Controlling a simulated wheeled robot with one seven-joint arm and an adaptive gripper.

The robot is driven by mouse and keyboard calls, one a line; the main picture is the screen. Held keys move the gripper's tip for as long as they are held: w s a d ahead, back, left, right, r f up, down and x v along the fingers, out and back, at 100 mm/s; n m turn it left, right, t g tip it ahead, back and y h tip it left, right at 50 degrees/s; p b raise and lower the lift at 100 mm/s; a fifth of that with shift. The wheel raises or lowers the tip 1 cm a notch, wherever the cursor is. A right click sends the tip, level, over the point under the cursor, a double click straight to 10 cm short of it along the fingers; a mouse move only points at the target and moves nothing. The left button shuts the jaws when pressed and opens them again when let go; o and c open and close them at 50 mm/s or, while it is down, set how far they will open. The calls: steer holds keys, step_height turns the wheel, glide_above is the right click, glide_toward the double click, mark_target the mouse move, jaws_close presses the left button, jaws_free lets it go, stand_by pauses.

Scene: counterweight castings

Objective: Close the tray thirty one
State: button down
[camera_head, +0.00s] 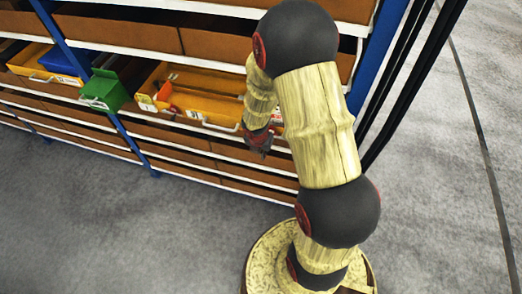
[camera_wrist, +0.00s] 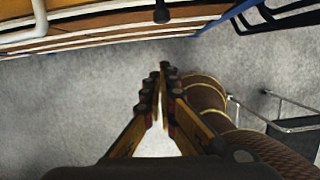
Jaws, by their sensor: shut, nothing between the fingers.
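The rack holds several trays with handles. A green tray (camera_head: 105,91) sticks out from its row at the left. A wide yellow tray (camera_head: 196,103) lies to the right of it, with a small orange piece at its left end. Another yellow tray (camera_head: 30,63) and a blue tray (camera_head: 66,62) sit farther left. The numbers on their labels are too small to read, so I cannot tell which is thirty one. My gripper (camera_head: 262,146) is shut and empty in front of the rack, just right of the wide yellow tray. In the wrist view its fingertips (camera_wrist: 163,72) meet above the floor.
Brown bins fill the other rack rows (camera_head: 185,148). A blue rack post (camera_head: 375,50) stands behind my arm at the right. Grey floor (camera_head: 130,220) in front of the rack is clear. The wrist view shows a rack edge at top and a metal frame (camera_wrist: 290,122) at right.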

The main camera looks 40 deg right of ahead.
steer(key=shift+w+d+f+p, duration=0.2)
steer(key=shift+w+d, duration=0.2)
steer(key=shift+d, duration=0.2)
steer(key=shift+w+d+f+p, duration=0.15)
steer(key=shift+w+d+p, duration=0.1)
steer(key=shift+w+d, duration=0.3)
steer(key=shift+w+d+f+p, duration=0.2)
steer(key=shift+w+d, duration=0.1)
steer(key=shift+d, duration=0.35)
steer(key=shift+r, duration=0.1)
steer(key=w+d+p, duration=0.1)
steer(key=p, duration=0.1)
steer(key=w+d+p, duration=0.1)
steer(key=d+p, duration=0.1)
steer(key=shift+w+d+r+p, duration=0.15)
steer(key=shift+w+d+p, duration=0.15)
steer(key=shift+w, duration=0.1)
steer(key=shift+w+d, duration=0.25)
steer(key=shift+d, duration=0.05)
steer(key=v, duration=1.1)
steer(key=shift+r, duration=0.3)
